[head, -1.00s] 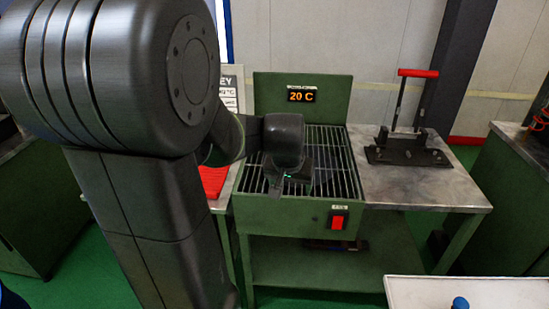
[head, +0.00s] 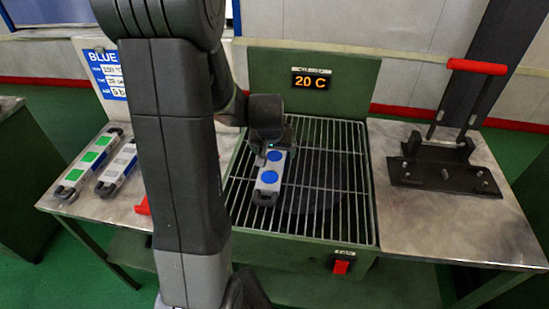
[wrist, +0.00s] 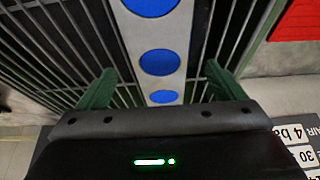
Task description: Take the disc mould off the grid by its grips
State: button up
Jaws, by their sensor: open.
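The disc mould (head: 267,187) is a grey bar with round blue discs, lying on the wire grid (head: 340,205). Its near end has a dark grip (head: 265,199); its far end is hidden by my gripper (head: 268,148). In the wrist view, the mould (wrist: 160,83) runs between the two green fingers of my gripper (wrist: 159,72), with several blue discs showing. The fingers are apart, one on each side of the bar, with gaps between them and it. Whether they are level with the bar is hard to tell.
A display reading 20 C (head: 311,82) stands behind the grid. Two other moulds, one with green squares (head: 92,160) and one with pale squares (head: 118,165), lie on the left table. A red-handled lever press (head: 440,165) stands right. A red switch (head: 341,266) is in front.

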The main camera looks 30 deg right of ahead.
jog(key=shift+x, duration=1.5)
jog(key=shift+c, duration=0.4)
jog(key=shift+r, duration=0.1)
jog(key=c, duration=1.6)
